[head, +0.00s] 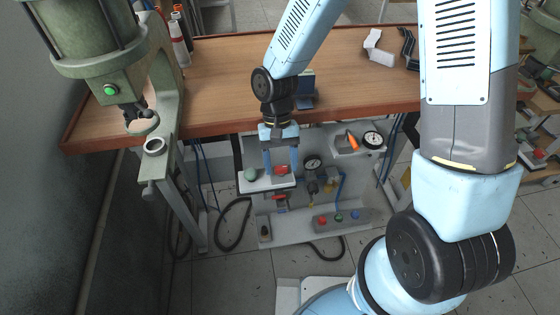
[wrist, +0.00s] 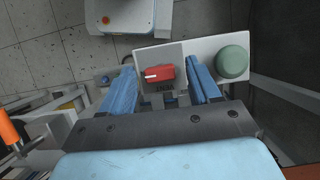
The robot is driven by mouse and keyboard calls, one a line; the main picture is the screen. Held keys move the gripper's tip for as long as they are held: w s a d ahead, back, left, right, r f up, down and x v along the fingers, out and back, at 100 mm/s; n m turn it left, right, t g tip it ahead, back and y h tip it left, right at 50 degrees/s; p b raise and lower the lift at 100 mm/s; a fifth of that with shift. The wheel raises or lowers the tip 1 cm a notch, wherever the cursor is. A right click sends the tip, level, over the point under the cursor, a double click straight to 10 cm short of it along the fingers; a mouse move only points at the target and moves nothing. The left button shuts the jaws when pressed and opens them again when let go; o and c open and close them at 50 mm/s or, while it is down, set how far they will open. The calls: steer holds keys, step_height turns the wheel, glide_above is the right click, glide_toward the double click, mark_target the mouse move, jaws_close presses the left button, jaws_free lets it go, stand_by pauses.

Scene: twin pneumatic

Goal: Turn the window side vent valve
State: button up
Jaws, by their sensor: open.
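A red valve handle (head: 281,169) with a white mark sits on a pale block on the panel below the bench. It also shows in the wrist view (wrist: 165,72). My gripper (head: 281,174) is open and points down at this handle. In the wrist view its two blue fingers stand on either side of the handle, with a visible gap at each side. I cannot tell whether the fingertips reach down to its height. A second red handle (head: 279,197) sits lower on the panel. I cannot tell from the pictures which one is on the window side.
A green round knob (head: 250,174) is close beside the gripper. The wooden bench top (head: 220,75) overhangs behind. A green press (head: 110,60) stands left.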

steer(key=c, duration=1)
steer(key=shift+c, duration=0.2)
